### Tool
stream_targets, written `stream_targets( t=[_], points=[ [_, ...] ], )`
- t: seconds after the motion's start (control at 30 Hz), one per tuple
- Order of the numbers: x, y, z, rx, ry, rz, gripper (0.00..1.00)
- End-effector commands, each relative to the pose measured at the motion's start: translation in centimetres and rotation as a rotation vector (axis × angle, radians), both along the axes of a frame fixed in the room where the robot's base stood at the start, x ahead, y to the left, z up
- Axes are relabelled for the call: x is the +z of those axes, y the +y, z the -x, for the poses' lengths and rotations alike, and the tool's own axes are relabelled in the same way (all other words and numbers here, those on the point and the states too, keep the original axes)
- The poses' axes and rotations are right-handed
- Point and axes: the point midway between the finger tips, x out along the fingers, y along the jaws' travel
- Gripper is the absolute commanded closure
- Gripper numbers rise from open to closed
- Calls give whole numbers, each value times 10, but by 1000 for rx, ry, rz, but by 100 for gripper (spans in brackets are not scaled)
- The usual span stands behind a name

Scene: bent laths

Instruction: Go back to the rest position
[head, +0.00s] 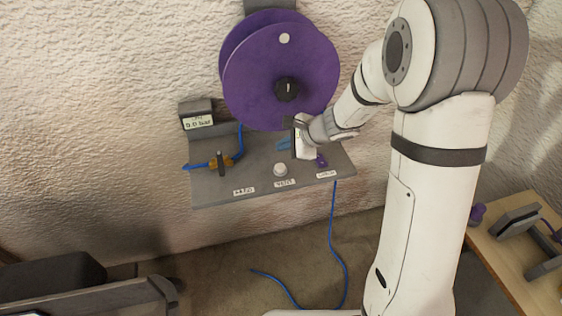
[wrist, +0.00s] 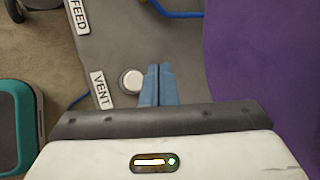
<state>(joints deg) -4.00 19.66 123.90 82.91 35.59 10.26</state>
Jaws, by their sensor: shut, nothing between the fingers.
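My gripper (head: 283,144) is over the grey wall shelf (head: 215,190), in front of the large purple reel (head: 255,75). Its two blue fingers are pressed together, with nothing between them. In the wrist view the closed fingertips (wrist: 158,70) appear just right of a round white button (wrist: 131,81) beside the VENT label (wrist: 101,90). I cannot tell the height of the fingertips above the shelf. The white button also shows in the head view (head: 280,170). My wrist hides part of the shelf's right side.
A small box with a display (head: 197,115) stands at the shelf's back left. A blue cord (head: 333,230) hangs from the shelf to the floor. A wooden table (head: 520,270) with devices is at right, a dark grey bench (head: 90,298) at lower left. A teal-edged object (wrist: 25,125) shows in the wrist view.

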Motion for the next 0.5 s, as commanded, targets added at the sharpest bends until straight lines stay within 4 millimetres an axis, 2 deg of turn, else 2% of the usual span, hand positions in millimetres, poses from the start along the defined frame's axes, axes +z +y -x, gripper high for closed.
stream_targets(
  t=[0.27,0.37,0.5],
  points=[
    [2,0,1,7,-4,3,100],
    [18,-2,16,86,-43,43,100],
    [51,-13,61,303,-136,171,100]
  ],
)
